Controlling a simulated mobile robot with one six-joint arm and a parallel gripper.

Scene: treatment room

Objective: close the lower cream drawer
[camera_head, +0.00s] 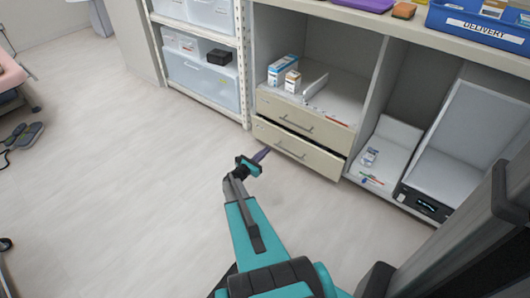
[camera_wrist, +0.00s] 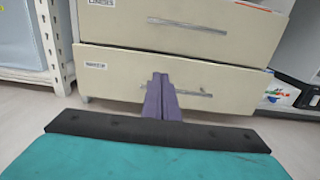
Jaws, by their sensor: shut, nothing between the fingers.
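The lower cream drawer (camera_head: 318,159) sits in the cabinet below an upper cream drawer (camera_head: 325,129). A dark gap shows above its front, so it stands slightly out. In the wrist view, the lower drawer (camera_wrist: 235,98) has a metal bar handle (camera_wrist: 200,93) and a small label at its upper left. My gripper (camera_head: 265,153) is low over the floor in front of the drawer's left part. In the wrist view, my gripper's purple fingers (camera_wrist: 160,82) are together and empty, overlapping the drawer front left of the handle's middle. I cannot tell whether they touch it.
A white rack with clear bins (camera_head: 205,82) stands left of the cabinet. Small boxes (camera_head: 283,70) rest on the shelf above the drawers. A white tray (camera_head: 392,145) and a device with a dark display (camera_head: 425,205) are on the right. The floor (camera_head: 130,180) at left is mostly clear.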

